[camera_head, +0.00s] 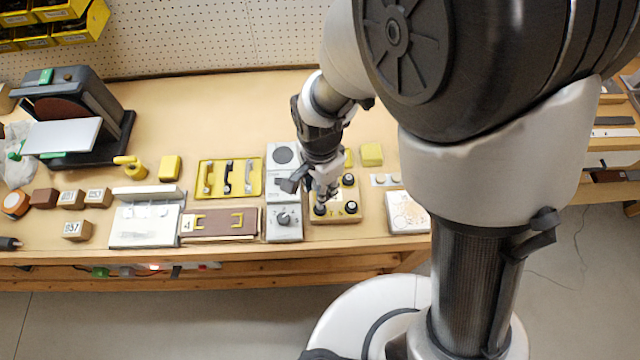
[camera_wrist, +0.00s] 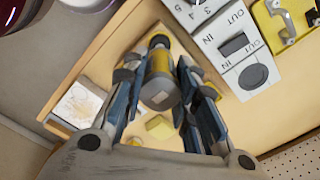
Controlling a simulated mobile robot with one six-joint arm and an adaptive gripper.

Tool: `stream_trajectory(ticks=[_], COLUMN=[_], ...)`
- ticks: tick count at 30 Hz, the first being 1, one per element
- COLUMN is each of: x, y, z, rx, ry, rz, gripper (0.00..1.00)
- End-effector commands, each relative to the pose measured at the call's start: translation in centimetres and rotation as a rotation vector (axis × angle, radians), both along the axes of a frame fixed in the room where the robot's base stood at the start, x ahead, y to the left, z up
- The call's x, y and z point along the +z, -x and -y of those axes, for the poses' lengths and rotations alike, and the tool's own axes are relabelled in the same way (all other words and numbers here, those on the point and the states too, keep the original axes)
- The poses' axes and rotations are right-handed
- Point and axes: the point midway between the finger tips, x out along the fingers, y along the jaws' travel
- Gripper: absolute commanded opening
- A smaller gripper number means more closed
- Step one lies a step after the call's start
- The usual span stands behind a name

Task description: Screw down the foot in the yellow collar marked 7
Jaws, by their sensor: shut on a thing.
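A wooden block (camera_head: 335,217) on the bench carries several black round feet; one (camera_head: 351,207) stands at its front right and one (camera_head: 348,180) at its back right. Small yellow marks sit beside them, too small to read. My gripper (camera_head: 325,192) is over the block's left part. In the wrist view my gripper (camera_wrist: 158,72) has its blue-grey fingers on both sides of a grey cylindrical foot (camera_wrist: 160,93) with a yellow band and a dark end. The foot lies between the fingers and they are shut on it. No number 7 is readable, and the collar's seat is hidden.
A white-grey panel (camera_head: 285,232) with a dial stands just left of the block. A yellow tray (camera_head: 209,192) with handles is farther left. A yellow block (camera_head: 371,154) is behind, and a white board (camera_head: 408,212) is to the right.

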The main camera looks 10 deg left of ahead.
Motion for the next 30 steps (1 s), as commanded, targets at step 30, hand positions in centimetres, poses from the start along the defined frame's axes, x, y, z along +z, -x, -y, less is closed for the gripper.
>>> stream_trajectory(ticks=[30], x=[-0.79], y=[0.00], z=[0.00], rx=[0.000], ry=[0.000], rz=[0.000], gripper=[0.06])
